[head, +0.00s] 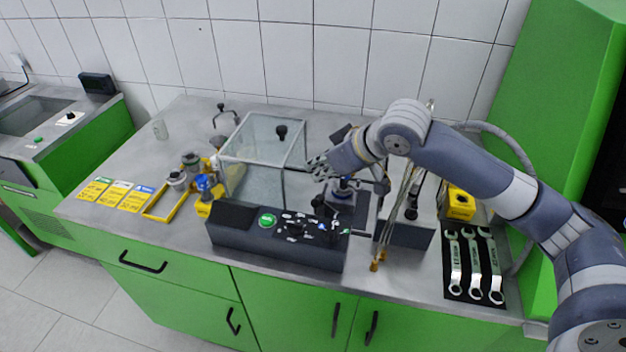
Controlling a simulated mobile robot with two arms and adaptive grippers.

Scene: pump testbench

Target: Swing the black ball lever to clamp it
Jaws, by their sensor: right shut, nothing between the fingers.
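My right gripper (316,166) reaches in from the right over the testbench, beside the right wall of the clear box. It looks shut and empty. Just below it stands a small pump unit (342,192), partly covered by my gripper and wrist. A black ball end (318,201) shows at the unit's front left, below the gripper and apart from it. My left gripper is out of view.
The clear box (262,145) has a black knob on top. A dark control panel (275,240) runs along the front. Several wrenches (472,262) lie at the right, near a yellow block (460,203).

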